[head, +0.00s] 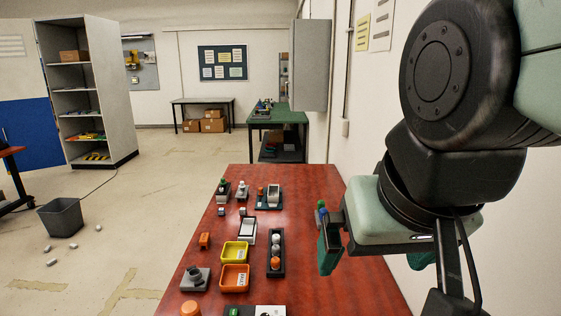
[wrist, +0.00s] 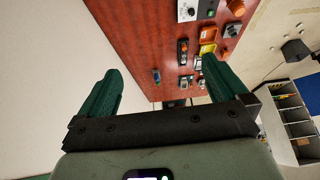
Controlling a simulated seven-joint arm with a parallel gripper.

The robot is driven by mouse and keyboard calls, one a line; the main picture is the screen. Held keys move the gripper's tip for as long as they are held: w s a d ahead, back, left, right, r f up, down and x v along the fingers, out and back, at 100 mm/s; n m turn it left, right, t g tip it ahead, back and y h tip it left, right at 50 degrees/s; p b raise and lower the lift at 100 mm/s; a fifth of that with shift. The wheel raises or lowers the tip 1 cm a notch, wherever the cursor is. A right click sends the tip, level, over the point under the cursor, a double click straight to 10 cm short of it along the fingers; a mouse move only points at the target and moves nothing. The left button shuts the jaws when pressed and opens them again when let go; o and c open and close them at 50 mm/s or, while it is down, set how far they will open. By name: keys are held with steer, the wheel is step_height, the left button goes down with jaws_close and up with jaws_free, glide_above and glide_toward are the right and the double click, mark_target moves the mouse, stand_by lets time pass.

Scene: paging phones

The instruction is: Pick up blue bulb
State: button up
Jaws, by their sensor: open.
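The blue bulb looks to be the small blue thing (wrist: 156,75) near the table's edge in the wrist view. There it lies between my two fingers in the picture, beyond their tips and apart from them. In the head view a small blue and green shape (head: 321,208) shows just above my near green finger; I cannot tell whether it is the same thing. My gripper (head: 329,246) is above the right side of the red table. In the wrist view my gripper (wrist: 160,67) has its fingers wide apart with nothing between them.
The red table (head: 328,187) holds a yellow tray (head: 235,252), an orange tray (head: 234,278), a black holder with several round knobs (head: 276,252) and a grey rotary switch (head: 195,278). Small blocks stand at its far end. A wall runs close along the right side.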

steer(key=shift+s+d+f, duration=0.25)
steer(key=shift+s+d, duration=0.3)
steer(key=shift+s, duration=0.15)
steer(key=c, duration=1)
steer(key=shift+c, duration=0.2)
